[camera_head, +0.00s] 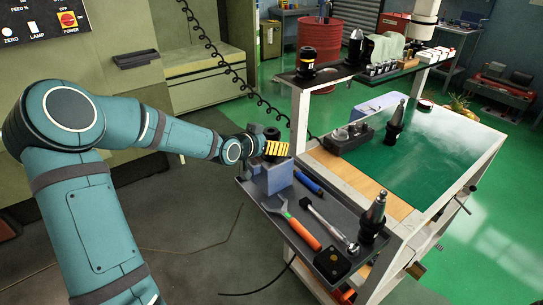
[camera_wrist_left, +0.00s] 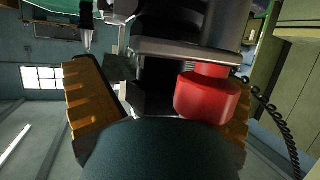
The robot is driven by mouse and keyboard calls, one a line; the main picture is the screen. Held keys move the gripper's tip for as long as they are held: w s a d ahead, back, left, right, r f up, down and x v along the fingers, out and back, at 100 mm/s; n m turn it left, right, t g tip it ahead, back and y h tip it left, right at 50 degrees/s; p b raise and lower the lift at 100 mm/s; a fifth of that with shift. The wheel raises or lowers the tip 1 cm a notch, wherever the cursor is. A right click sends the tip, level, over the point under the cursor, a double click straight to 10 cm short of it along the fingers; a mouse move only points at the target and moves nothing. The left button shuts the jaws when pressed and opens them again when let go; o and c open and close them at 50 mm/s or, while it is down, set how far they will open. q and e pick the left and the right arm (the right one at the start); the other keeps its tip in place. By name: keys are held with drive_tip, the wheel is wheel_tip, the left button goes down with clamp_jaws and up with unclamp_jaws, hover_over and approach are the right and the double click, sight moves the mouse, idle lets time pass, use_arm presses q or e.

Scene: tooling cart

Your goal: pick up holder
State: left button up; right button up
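My left gripper (camera_head: 277,150) is at the back left of the cart's grey tray, just above a blue-grey block (camera_head: 270,178). In the left wrist view its ridged yellow fingers (camera_wrist_left: 160,108) stand wide apart. Dark and metallic parts show beyond and between them; I cannot tell whether they touch the fingers. A tapered tool holder (camera_head: 373,220) stands upright at the tray's right end. Another holder (camera_head: 395,122) stands on the cart top. Dark holders (camera_head: 306,61) and (camera_head: 356,47) stand on the raised shelf. Which holder is meant is not clear. My right gripper is not in view.
An orange-handled wrench (camera_head: 292,222), a ratchet (camera_head: 330,225), a blue tool (camera_head: 308,182) and a black box (camera_head: 332,264) lie on the tray. A dark fixture (camera_head: 348,138) sits on the cart's wooden edge. The green mat (camera_head: 440,150) is mostly clear.

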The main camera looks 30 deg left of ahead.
use_arm(q)
drive_tip(key=c, duration=1)
drive_tip(key=shift+r, duration=0.2)
drive_tip(key=shift+c, duration=0.9)
drive_tip(key=shift+w+r+p, duration=0.15)
drive_tip(key=shift+r+p, duration=0.2)
drive_tip(key=shift+r, duration=0.3)
wheel_tip(320, 180, up, 7)
drive_tip(key=p, duration=0.3)
drive_tip(key=shift+r, duration=0.2)
drive_tip(key=shift+c, duration=0.3)
wheel_tip(320, 180, up, 9)
drive_tip(key=p, duration=0.5)
drive_tip(key=shift+r+p, duration=0.15)
drive_tip(key=shift+p, duration=0.25)
